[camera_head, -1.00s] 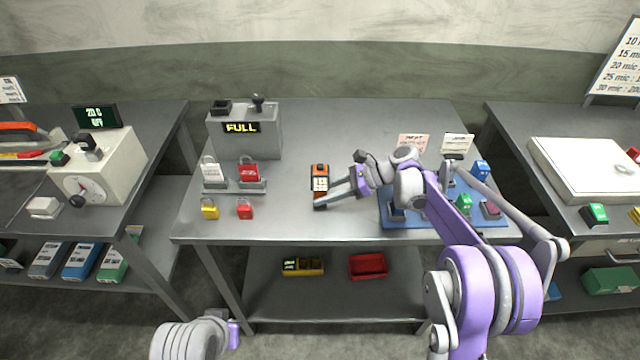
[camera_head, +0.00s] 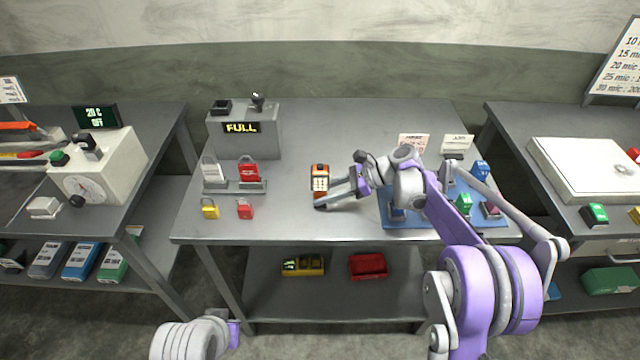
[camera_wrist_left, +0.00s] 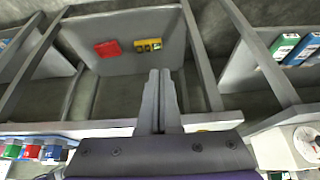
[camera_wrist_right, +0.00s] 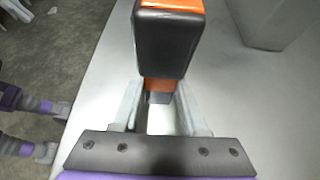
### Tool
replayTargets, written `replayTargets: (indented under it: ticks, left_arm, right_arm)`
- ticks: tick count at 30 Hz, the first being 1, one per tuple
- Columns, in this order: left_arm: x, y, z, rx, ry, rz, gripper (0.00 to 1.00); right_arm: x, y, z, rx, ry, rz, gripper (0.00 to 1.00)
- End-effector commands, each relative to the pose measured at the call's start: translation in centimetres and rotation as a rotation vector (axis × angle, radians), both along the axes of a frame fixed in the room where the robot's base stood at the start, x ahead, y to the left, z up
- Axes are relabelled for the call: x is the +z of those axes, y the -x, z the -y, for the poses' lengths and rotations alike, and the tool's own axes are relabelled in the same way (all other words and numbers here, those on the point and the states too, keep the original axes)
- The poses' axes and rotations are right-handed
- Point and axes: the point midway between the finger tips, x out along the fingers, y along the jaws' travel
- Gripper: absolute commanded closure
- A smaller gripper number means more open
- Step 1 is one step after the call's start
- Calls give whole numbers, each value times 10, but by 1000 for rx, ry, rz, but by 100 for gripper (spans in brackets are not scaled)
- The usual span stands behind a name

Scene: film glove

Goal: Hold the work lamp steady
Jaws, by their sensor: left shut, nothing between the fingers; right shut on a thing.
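The work lamp (camera_head: 320,183), an orange and black block with a pale lit panel of small dots, is near the front middle of the table. My right gripper (camera_head: 334,199) reaches it from the right and is shut on its lower part. In the right wrist view the lamp (camera_wrist_right: 168,42) rises between the fingers (camera_wrist_right: 160,100), its dark side facing the camera. Whether its foot touches the table is hidden. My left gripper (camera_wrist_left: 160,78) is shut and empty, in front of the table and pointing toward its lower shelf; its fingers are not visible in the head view.
A grey box reading FULL (camera_head: 246,136) stands at the back left. A red padlock (camera_head: 244,209) and a yellow padlock (camera_head: 209,208) lie in front of a small rack (camera_head: 234,188). A blue tray (camera_head: 430,222) is under my right arm. The table's middle back is clear.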

Motion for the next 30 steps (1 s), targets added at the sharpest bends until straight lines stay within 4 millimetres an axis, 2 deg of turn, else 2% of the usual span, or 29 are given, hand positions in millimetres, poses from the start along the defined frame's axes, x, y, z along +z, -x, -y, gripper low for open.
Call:
replayTargets:
  ticks: [4,8,21,27,30]
  left_arm:
    - [11,-12,5,-8,17,3,100]
    - [39,-42,18,-26,63,9,100]
    - [174,-195,96,-119,317,53,100]
    - [226,-260,134,-156,436,77,100]
    - [245,-284,150,-170,485,88,100]
  right_arm:
    - [-1,0,0,1,1,0,89]
    - [0,0,0,0,1,0,89]
    - [0,0,0,0,1,0,89]
    - [0,0,0,0,1,0,89]
    - [0,0,0,0,1,0,89]
